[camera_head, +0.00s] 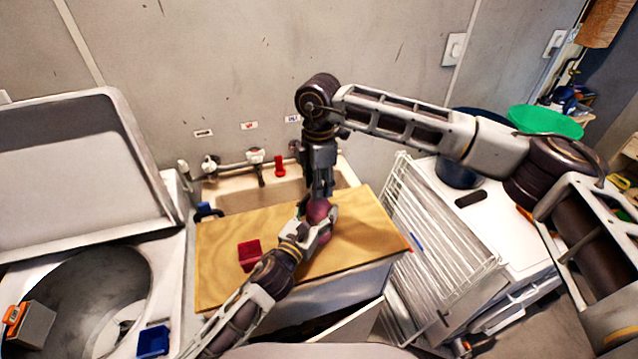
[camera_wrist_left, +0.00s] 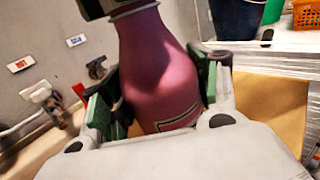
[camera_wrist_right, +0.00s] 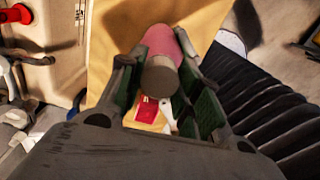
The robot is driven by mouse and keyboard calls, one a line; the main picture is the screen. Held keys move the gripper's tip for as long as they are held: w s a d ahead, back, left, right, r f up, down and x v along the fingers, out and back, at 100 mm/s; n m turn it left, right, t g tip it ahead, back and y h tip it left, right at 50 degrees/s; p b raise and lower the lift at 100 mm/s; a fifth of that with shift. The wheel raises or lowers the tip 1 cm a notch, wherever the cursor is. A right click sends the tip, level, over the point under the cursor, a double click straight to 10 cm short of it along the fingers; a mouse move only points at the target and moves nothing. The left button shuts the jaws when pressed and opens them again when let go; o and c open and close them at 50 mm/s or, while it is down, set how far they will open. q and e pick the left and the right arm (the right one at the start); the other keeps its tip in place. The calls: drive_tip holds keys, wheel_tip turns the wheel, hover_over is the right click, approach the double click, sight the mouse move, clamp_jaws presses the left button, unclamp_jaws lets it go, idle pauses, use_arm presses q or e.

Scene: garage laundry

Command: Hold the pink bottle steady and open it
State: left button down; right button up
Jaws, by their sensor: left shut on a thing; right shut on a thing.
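The pink bottle (camera_head: 318,211) is above the wooden board (camera_head: 225,280) over the sink. My left gripper (camera_head: 318,232) is shut around its body. In the left wrist view the bottle's body (camera_wrist_left: 160,75) sits between the green pads, neck toward the top of the picture. My right gripper (camera_head: 320,192) comes down from above and is shut at the bottle's top end. In the right wrist view the brownish cap (camera_wrist_right: 160,76) is between its fingers, with the pink body beyond. The grippers hide much of the bottle in the head view.
A red block-like container (camera_head: 249,250) lies on the board left of the bottle. The sink (camera_head: 236,195) and taps (camera_head: 255,157) are behind. A white wire rack (camera_head: 440,240) stands at right, an open washer (camera_head: 85,300) at left. The board's right part is clear.

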drive_tip(key=n, duration=2.1)
drive_tip(key=shift+r, duration=0.1)
drive_tip(key=n, duration=2.6)
drive_tip(key=shift+w, duration=0.1)
drive_tip(key=n, duration=0.6)
drive_tip(key=shift+r, duration=0.1)
idle(0.3)
